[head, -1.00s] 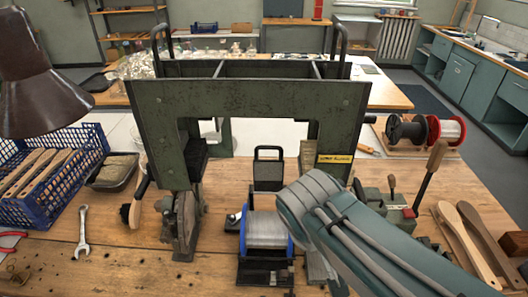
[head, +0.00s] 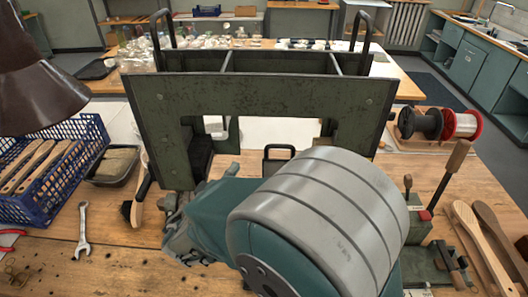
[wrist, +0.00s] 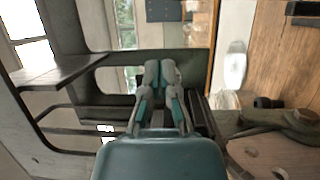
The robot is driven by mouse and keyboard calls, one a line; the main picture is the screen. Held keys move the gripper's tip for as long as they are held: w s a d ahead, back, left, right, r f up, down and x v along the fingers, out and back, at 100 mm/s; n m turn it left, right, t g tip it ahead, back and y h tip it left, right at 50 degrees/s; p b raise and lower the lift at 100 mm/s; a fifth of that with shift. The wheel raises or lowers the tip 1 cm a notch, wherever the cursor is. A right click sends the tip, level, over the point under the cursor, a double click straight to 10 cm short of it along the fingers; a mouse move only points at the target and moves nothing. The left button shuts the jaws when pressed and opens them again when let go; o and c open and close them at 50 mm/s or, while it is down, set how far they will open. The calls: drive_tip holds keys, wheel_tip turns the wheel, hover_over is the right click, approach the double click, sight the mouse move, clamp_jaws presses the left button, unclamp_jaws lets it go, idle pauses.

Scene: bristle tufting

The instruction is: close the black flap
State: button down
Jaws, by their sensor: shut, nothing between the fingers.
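A dark-green machine frame (head: 250,100) stands upright on the workbench. Behind my arm, in its opening, the top of a small black panel with a loop handle (head: 279,148) shows; it may be the black flap, but most of it is hidden. A black block (head: 199,157) sits inside the frame's left leg. My arm reaches across the front to the left leg, where my grey-and-teal gripper shows only in part. In the wrist view my gripper (wrist: 160,68) is shut and empty, its fingers together in front of dark frame bars (wrist: 90,62).
A blue crate (head: 50,170) of wooden handles, a dark tray (head: 113,166) and a wrench (head: 83,230) lie left. Two wire spools (head: 440,124) and wooden brush bodies (head: 480,235) lie right.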

drive_tip(key=f+x, duration=0.1)
drive_tip(key=x, duration=0.9)
drive_tip(key=shift+s+d+r, duration=0.15)
drive_tip(key=shift+s+d, duration=0.2)
drive_tip(key=shift+s, duration=0.25)
drive_tip(key=shift+s+d+r, duration=0.15)
drive_tip(key=shift+s+d, duration=0.2)
drive_tip(key=shift+s, duration=0.25)
drive_tip(key=shift+s+d+r, duration=0.15)
drive_tip(key=shift+s+d, duration=0.15)
drive_tip(key=shift+s, duration=0.35)
